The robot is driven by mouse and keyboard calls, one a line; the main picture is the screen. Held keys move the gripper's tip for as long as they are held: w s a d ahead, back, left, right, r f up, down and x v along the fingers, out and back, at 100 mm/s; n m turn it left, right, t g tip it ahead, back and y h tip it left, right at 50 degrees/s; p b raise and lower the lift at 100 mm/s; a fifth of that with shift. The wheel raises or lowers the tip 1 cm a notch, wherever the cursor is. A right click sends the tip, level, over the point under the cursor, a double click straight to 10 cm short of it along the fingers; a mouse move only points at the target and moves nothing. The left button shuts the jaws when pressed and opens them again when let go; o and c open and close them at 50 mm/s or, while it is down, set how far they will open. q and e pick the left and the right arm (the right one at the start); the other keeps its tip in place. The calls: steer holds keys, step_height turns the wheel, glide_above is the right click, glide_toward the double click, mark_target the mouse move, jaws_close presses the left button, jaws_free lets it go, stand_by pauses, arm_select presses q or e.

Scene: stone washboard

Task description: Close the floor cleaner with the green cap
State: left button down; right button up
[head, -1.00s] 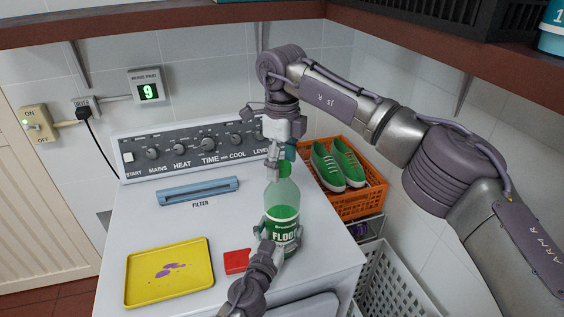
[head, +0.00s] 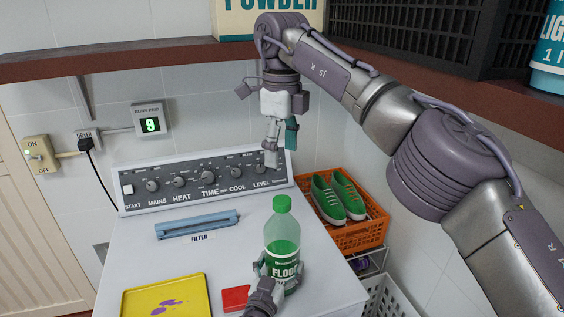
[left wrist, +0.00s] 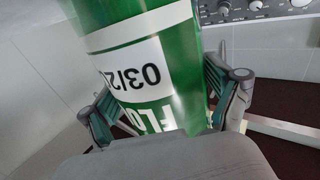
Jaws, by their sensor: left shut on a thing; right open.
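The floor cleaner (head: 283,247) is a clear bottle with green liquid and a label reading "FLOO". It stands upright near the right side of the white machine top. The green cap (head: 281,203) sits on its neck. My left gripper (head: 273,268) is shut around the bottle's lower part; the left wrist view shows the green bottle (left wrist: 150,60) between its fingers. My right gripper (head: 281,155) is open and empty, above the cap and apart from it, in front of the control panel.
A yellow tray (head: 190,299) with purple stains, a red block (head: 235,298) and a blue filter (head: 197,225) lie on the machine top (head: 215,262). An orange crate (head: 352,238) with green shoes stands at right. A brown shelf (head: 120,62) runs overhead.

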arm_select(q)
jaws_free()
steer(key=v, duration=1.1)
steer(key=shift+s+a, duration=0.2)
steer(key=shift+s, duration=0.25)
